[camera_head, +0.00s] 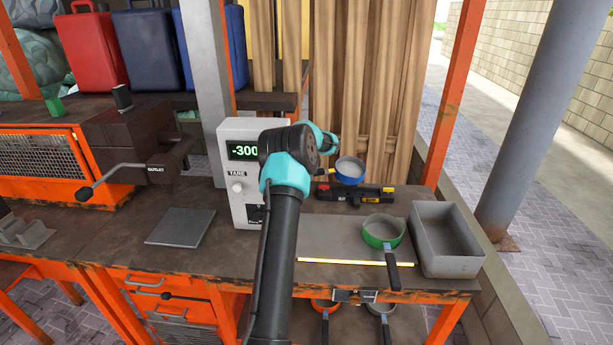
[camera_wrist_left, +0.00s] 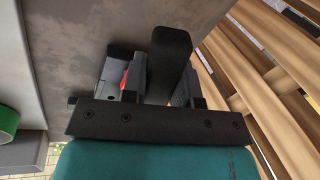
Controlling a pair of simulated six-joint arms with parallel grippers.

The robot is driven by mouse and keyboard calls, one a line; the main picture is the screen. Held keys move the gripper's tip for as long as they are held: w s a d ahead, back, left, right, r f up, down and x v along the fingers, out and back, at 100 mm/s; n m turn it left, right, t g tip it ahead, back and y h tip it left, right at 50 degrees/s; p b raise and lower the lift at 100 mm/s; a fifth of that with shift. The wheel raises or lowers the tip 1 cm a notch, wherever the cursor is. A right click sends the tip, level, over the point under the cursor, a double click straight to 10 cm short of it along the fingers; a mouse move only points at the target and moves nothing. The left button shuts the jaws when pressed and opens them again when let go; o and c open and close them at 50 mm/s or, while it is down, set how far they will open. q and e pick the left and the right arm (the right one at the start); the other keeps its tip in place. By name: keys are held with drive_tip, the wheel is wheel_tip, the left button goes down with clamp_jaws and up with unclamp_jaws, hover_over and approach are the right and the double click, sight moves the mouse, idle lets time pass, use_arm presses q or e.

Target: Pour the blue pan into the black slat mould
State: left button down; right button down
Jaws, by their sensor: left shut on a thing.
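The blue pan (camera_head: 349,175) is at the back of the bench in the head view, with pale grey contents inside its rim. Its handle side points left, toward my left gripper. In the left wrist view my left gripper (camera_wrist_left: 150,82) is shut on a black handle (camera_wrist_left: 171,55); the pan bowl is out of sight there. In the head view my left arm hides most of this gripper. A long black piece with red and yellow parts (camera_head: 356,195) lies just below the pan in the picture; I cannot tell if it is the slat mould. My right gripper is not in view.
A white scale box (camera_head: 238,190) reading -300 stands left of my arm. A green pan (camera_head: 383,233) and a grey bin (camera_head: 447,240) stand at the right. A flat grey plate (camera_head: 180,227) lies left. Wooden slats (camera_head: 365,90) stand behind the bench.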

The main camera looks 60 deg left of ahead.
use_arm(q)
drive_tip(key=shift+s+d+r+t+y, duration=0.1)
drive_tip(key=shift+r+t+y, duration=0.15)
drive_tip(key=shift+r+y, duration=0.35)
drive_tip(key=shift+s+d+r+t+y, duration=0.1)
drive_tip(key=shift+r+t+y, duration=0.2)
drive_tip(key=shift+y, duration=0.6)
idle(4.2)
drive_tip(key=shift+w+d+r+y, duration=0.1)
drive_tip(key=shift+d+r+y, duration=0.05)
drive_tip(key=shift+y, duration=0.25)
idle(0.3)
drive_tip(key=shift+r+y, duration=0.2)
drive_tip(key=shift+y, duration=0.2)
drive_tip(key=shift+d+r, duration=0.1)
drive_tip(key=shift+d, duration=0.05)
idle(1.1)
